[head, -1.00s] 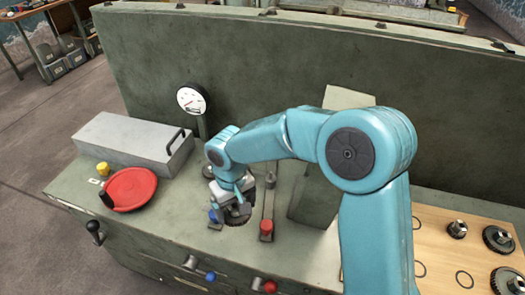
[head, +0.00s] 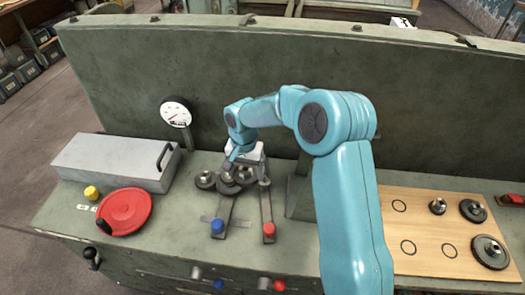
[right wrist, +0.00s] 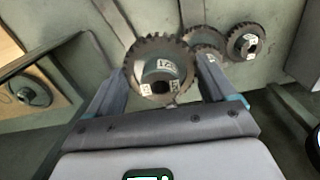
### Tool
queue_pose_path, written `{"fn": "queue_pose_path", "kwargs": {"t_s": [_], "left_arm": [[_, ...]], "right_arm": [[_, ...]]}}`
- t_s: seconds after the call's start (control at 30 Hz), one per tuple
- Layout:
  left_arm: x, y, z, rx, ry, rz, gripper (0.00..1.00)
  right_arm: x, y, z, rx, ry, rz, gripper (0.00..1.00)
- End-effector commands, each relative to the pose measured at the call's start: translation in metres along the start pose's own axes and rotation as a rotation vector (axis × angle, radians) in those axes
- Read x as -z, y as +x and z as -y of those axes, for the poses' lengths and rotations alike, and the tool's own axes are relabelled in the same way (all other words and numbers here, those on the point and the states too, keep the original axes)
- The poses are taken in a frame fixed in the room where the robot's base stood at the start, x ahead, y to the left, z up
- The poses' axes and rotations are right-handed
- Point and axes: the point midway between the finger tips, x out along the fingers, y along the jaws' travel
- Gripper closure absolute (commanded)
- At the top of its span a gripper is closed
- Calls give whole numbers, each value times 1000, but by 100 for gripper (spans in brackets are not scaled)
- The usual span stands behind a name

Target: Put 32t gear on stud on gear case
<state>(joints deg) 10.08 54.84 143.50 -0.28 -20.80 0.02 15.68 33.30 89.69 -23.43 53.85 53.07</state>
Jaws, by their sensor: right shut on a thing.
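My right gripper (head: 244,165) is shut on a dark toothed gear (right wrist: 160,68), which has a pale label on its hub that I read as 32T. In the right wrist view the fingers hold it from both sides. In the head view this gear (head: 246,177) is partly hidden by the gripper. Two smaller gears sit beside it, a middle one (head: 229,186) and a left one (head: 205,180). The held gear's rim overlaps the middle gear in the right wrist view. I cannot tell whether it rests on a stud. My left gripper is out of view.
A blue-knobbed lever (head: 218,227) and a red-knobbed lever (head: 268,229) stand in front of the gears. A grey box (head: 115,160), a red disc (head: 124,211) and a dial gauge (head: 176,112) are at left. A wooden board (head: 425,240) with several gears lies at right.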

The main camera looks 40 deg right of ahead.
Motion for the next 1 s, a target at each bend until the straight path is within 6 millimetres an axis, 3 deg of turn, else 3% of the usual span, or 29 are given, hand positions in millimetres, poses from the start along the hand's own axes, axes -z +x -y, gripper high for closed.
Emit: {"fn": "queue_pose_path", "kwargs": {"t_s": [0.1, 0.3, 1.0], "left_arm": [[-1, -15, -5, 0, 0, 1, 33], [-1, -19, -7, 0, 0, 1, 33], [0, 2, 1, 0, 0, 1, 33]], "right_arm": [[31, -7, -26, -2, 207, -3, 74], [51, -6, -45, -3, 366, -7, 74], [52, 36, -42, -3, 374, -9, 74]]}}
